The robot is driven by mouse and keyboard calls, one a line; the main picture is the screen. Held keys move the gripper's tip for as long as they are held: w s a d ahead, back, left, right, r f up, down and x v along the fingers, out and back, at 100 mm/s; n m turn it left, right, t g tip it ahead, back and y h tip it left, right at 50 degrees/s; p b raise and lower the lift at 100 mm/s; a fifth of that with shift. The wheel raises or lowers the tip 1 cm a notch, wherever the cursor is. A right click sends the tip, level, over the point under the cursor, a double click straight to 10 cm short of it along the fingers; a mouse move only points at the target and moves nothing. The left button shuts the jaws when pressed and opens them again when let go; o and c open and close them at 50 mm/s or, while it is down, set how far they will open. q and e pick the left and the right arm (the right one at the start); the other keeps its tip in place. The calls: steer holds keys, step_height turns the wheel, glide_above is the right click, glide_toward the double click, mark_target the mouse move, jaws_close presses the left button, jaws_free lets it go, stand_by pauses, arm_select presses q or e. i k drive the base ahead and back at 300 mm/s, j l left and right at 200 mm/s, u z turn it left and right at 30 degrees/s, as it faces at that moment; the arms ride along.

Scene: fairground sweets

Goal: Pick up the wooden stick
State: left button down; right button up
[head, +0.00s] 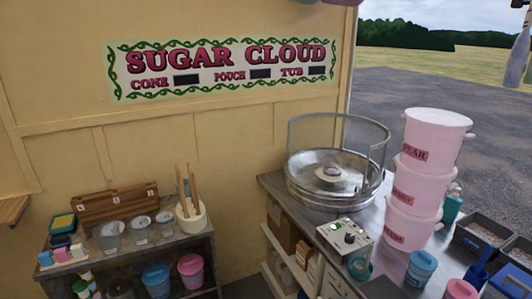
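Thin wooden sticks (184,194) stand upright and slightly tilted in a cream-coloured pot (192,220). The pot is at the right end of the small shelf on the left, by the yellow wall. Their lower ends are hidden inside the pot. A greyish-blue item also shows among them, too small to make out. Neither of my grippers can be made out in the head view.
The shelf top (165,248) also holds metal cups (108,237), a wooden rack (115,203) and small boxes. On the right, a counter carries a round metal machine (328,180), a control box (344,236) and stacked pink tubs (418,185). A gap separates shelf and counter.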

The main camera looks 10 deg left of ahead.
mark_target(192, 174)
steer(key=i+j+u, duration=0.2)
steer(key=i+j, duration=0.15)
steer(key=i, duration=0.15)
steer(key=i+j+u, duration=0.2)
steer(key=i, duration=0.25)
steer(key=i+j+u, duration=0.2)
steer(key=i, duration=0.35)
